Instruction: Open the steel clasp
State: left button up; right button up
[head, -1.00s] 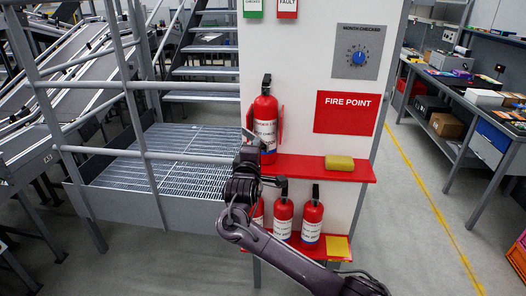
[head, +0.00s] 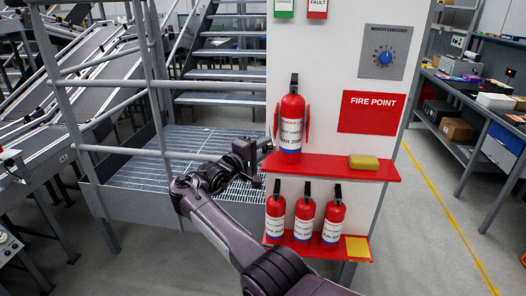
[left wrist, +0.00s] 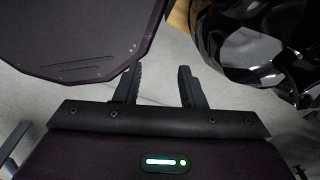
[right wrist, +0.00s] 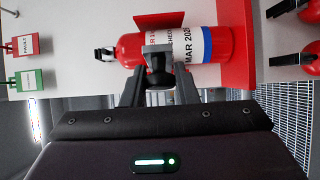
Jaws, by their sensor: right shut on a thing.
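A red fire extinguisher (head: 292,120) stands upright on the upper red shelf, with a red flap on each side. It also shows in the right wrist view (right wrist: 196,44), lying sideways in the picture. A small grey piece (right wrist: 160,58), which looks like the steel clasp, is in front of it. My right gripper (right wrist: 160,74) is shut on this piece. In the head view my right gripper (head: 266,146) is just left of the extinguisher. The clasp's details are hidden by the fingers. My left gripper (left wrist: 158,84) is open and empty above the floor.
The upper shelf (head: 336,172) also carries a yellow block (head: 363,162). Several smaller extinguishers (head: 304,215) and a yellow card (head: 357,247) are on the lower shelf. The grated platform and its railing (head: 165,149) stand left of the panel. Open floor lies to the right.

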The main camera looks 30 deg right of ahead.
pick_arm(q)
jog(key=shift+w+a+f, duration=0.1)
jog(key=shift+a+f, duration=0.05)
jog(key=shift+a, duration=0.15)
pick_arm(e)
jog(key=shift+a+g, duration=0.1)
jog(key=shift+g, duration=0.2)
jog(key=o, duration=1)
jog(key=shift+d, duration=0.2)
jog(key=shift+c, duration=0.2)
jog(key=shift+w, duration=0.1)
jog(key=shift+a, duration=0.1)
